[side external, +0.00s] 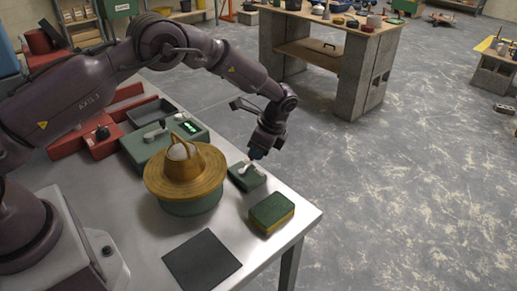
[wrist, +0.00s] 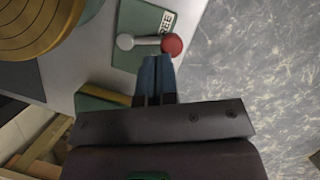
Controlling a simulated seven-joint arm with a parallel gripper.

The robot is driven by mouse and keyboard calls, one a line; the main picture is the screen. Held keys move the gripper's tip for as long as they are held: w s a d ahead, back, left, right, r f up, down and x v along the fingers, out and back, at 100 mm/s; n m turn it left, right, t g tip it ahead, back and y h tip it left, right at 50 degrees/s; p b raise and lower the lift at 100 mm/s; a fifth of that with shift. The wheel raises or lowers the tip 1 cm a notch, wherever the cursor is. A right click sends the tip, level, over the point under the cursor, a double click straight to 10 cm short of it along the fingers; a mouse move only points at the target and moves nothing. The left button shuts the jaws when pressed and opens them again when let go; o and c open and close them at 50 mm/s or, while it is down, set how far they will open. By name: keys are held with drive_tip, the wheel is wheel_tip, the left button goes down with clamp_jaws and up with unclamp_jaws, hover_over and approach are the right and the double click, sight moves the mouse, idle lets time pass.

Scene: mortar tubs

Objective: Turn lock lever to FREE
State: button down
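The lock lever (wrist: 146,41) has a grey pivot at its left end and a red knob (wrist: 172,43) at its right end in the wrist view. It is mounted on a green lock plate (wrist: 128,58). In the side view the green lock box (side external: 243,182) sits near the table's right edge. My gripper (wrist: 157,57) points at the plate with its blue fingers together and nothing visible between them. Its tips are just below the knob; contact cannot be told. In the side view my gripper (side external: 257,156) is over the box.
A wide yellow-brown round lid (side external: 165,183) on a green tub (side external: 192,205) stands left of the lock box. A green and yellow sponge-like block (side external: 271,213) is in front. A dark mat (side external: 201,262) lies at the table's front. A green case (side external: 145,150) stands behind the tub.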

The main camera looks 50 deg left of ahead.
drive_tip(key=shift+d, duration=0.15)
drive_tip(key=d, duration=0.1)
drive_tip(key=w+d, duration=0.1)
drive_tip(key=d, duration=0.1)
drive_tip(key=shift+w+d, duration=0.2)
drive_tip(key=v, duration=1)
drive_tip(key=shift+s+r, duration=0.1)
drive_tip(key=shift+r, duration=0.05)
